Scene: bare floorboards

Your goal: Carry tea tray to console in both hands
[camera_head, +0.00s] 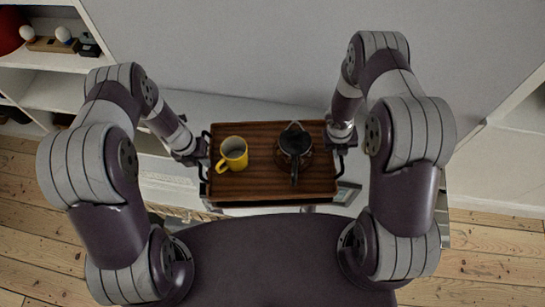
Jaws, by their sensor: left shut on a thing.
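The brown wooden tea tray (262,187) is level in front of me, with a dark handle at each short end. A yellow mug (233,153) stands on its left half and a dark teapot (295,143) on its right half. My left gripper (199,157) is shut on the tray's left handle. My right gripper (342,138) is at the tray's right handle, but its fingers are too hidden to tell their state. The white console (225,106) shows behind and partly beneath the tray. I cannot tell whether the tray touches it.
A grey wall rises behind the console. A white shelf unit (55,93) with small items stands at the left, and another white unit (510,125) at the right. A framed thing (347,194) shows below the tray's right front corner. Bare floorboards (480,262) lie at both sides.

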